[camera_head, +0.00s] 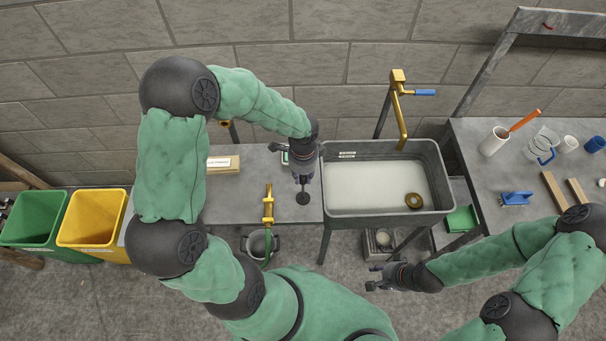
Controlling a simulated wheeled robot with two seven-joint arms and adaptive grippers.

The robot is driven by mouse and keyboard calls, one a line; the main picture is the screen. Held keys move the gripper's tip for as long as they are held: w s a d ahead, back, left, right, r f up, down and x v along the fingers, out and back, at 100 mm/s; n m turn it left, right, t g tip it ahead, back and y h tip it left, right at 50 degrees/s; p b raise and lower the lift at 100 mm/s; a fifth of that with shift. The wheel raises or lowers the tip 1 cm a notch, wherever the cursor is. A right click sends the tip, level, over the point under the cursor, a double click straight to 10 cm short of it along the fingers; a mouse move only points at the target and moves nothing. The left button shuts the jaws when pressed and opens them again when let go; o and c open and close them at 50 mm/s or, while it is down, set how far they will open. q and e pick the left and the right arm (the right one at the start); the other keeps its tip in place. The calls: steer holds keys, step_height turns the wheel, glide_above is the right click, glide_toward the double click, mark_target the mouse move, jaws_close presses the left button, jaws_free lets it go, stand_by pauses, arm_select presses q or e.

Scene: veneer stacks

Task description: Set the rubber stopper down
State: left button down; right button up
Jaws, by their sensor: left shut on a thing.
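My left gripper (302,178) points down over the grey worktop left of the sink. It is shut on the rubber stopper (303,198), a small dark round piece at its fingertips. Whether the stopper touches the worktop or is just above it, I cannot tell. My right gripper (372,278) is low in front of the sink, with its fingers apart and nothing visible between them.
The sink (335,190) has a brass ring (413,200) inside and a yellow tap (398,110) behind. The right bench holds a mug, jug and blue brush (515,198).

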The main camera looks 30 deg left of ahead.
arm_select(q)
steer(key=shift+s, duration=0.1)
steer(key=c, duration=1)
jaws_free()
steer(key=shift+f, duration=0.1)
step_height(320, 180, up, 12)
steer(key=s+d+f+n+h, duration=0.1)
steer(key=d+f+n+h, duration=0.15)
steer(key=d+f, duration=0.4)
steer(key=s+d+f+n+h, duration=0.1)
steer(key=d+f+n, duration=0.2)
steer(key=f, duration=0.6)
steer(key=s+d+f+n, duration=0.1)
steer(key=s+f+n, duration=0.1)
steer(key=s+f, duration=0.1)
steer(key=s+d+f+n, duration=0.2)
steer(key=s+f+n, duration=0.1)
steer(key=f, duration=0.2)
steer(key=s+d+f+n, duration=0.2)
steer(key=s+f+n, duration=0.1)
steer(key=shift+s+d+f+n+h+p, duration=0.1)
steer(key=shift+f+n+h+p, duration=0.15)
steer(key=shift+f+p, duration=0.15)
